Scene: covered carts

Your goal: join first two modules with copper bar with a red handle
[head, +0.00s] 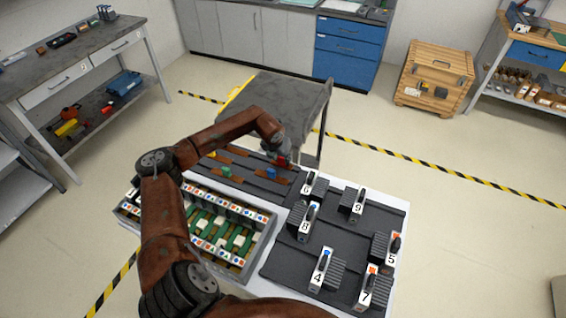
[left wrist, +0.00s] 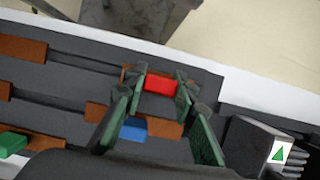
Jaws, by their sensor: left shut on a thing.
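My left gripper (head: 284,158) is at the right end of the dark bar rack (head: 245,185). In the left wrist view, its fingers (left wrist: 160,85) are shut on the red handle (left wrist: 160,84) of a copper bar (left wrist: 131,74). The bar's underside is hidden, so I cannot tell whether it touches the rack. Black modules with numbered white labels stand on a dark board: module 4 (head: 320,270), 5 (head: 392,247), 6 (head: 308,189), 7 (head: 367,294), 8 (head: 303,227) and 9 (head: 356,207). My right gripper is not in view.
A blue-handled bar (left wrist: 133,130) lies close by in the rack, with a green-handled one (head: 225,171) further left. A crate of marked green-and-white parts (head: 205,222) stands left of the board. A grey cart (head: 275,98) stands behind.

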